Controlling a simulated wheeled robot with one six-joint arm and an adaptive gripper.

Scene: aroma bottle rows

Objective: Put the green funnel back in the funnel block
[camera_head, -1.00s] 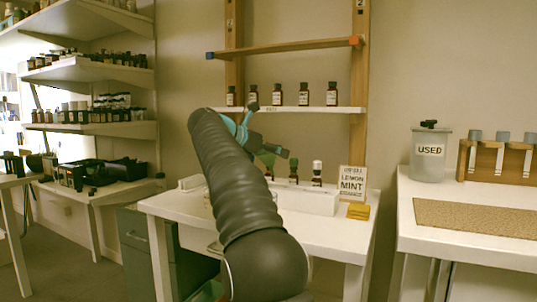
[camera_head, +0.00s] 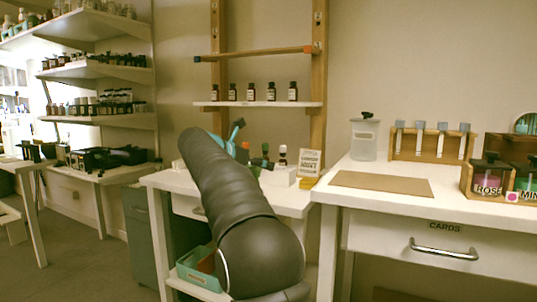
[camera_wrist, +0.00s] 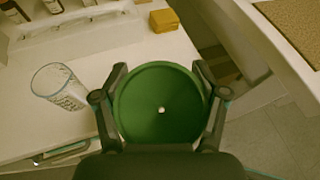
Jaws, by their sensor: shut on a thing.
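My gripper (camera_wrist: 160,88) is shut on the green funnel (camera_wrist: 158,118) in the wrist view. The funnel's round mouth faces the camera, and a small light hole shows near its middle. The fingers press on its left and right sides. It is held above the front right part of the white table (camera_wrist: 120,60). I cannot pick out the funnel block for certain in either view.
A clear beaker (camera_wrist: 60,88) stands left of the funnel. A yellow block (camera_wrist: 163,20) lies farther back. Dark bottles (camera_head: 282,155) stand near the LEMON MINT sign (camera_head: 309,162). A right-hand table (camera_head: 345,210) holds a brown mat (camera_head: 380,185), jar (camera_head: 364,138) and wooden rack (camera_head: 408,150).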

